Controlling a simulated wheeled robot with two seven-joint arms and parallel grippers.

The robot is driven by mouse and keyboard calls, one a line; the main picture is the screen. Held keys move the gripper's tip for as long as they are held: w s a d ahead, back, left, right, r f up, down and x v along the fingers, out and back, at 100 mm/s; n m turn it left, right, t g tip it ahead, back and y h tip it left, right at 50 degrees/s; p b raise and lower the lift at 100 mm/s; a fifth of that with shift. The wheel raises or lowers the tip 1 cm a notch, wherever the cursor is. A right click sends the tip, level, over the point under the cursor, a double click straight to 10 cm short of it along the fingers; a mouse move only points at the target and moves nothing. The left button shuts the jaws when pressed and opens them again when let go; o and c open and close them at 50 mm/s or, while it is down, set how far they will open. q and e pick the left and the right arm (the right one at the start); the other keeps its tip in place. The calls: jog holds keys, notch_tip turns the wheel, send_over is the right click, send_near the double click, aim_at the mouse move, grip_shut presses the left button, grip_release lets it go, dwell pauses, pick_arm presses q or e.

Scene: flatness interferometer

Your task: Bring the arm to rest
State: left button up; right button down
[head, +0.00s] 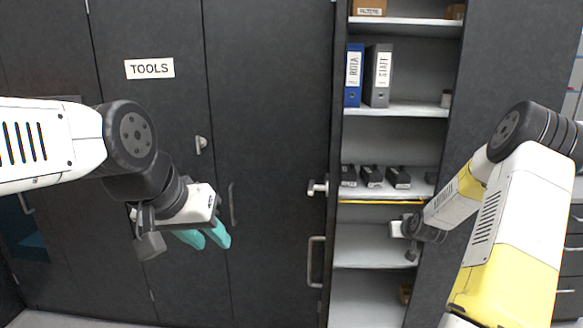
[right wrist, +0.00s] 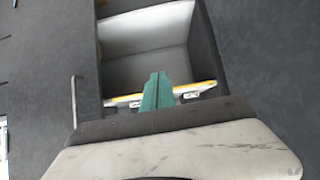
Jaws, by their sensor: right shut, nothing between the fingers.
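My left gripper (head: 214,242) is in the head view at the lower left, in front of the dark cabinet doors. Its two teal fingers point down and stand apart, with nothing between them. My right arm comes in from the right in the head view, its hand in front of the open shelving; its fingers are not clear there. In the right wrist view my right gripper (right wrist: 159,78) shows its teal fingers together, shut and empty, pointing toward the shelving.
The open shelf unit (head: 390,109) holds a blue binder (head: 353,75), a grey binder (head: 378,76) and several black devices (head: 371,177). A yellow strip (head: 380,202) runs below them. Dark doors (head: 270,100) with handles stand left, one signed TOOLS (head: 150,68). Drawers (head: 570,255) stand right.

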jog(key=s+a+r+n+g, duration=0.1)
jog(key=s+a+r, duration=0.5)
jog(key=r, duration=0.3)
jog(key=s+a+r+g, duration=0.1)
jog(key=s+a+r, duration=0.6)
jog(key=r, duration=0.3)
jog(key=s+a+r+y, duration=0.1)
jog(key=s+a+r, duration=0.1)
jog(key=s, duration=0.6)
jog(key=s+a+r+g, duration=0.1)
jog(key=s+a+r, duration=0.1)
jog(key=s, duration=0.7)
jog(key=s+a+r+g+y, duration=0.1)
jog(key=s+a, duration=0.3)
jog(key=s, duration=0.4)
jog(key=shift+s+a+r+y, duration=0.15)
jog(key=shift+a+r+y, duration=0.15)
jog(key=shift+r, duration=0.15)
jog(key=shift+d, duration=0.1)
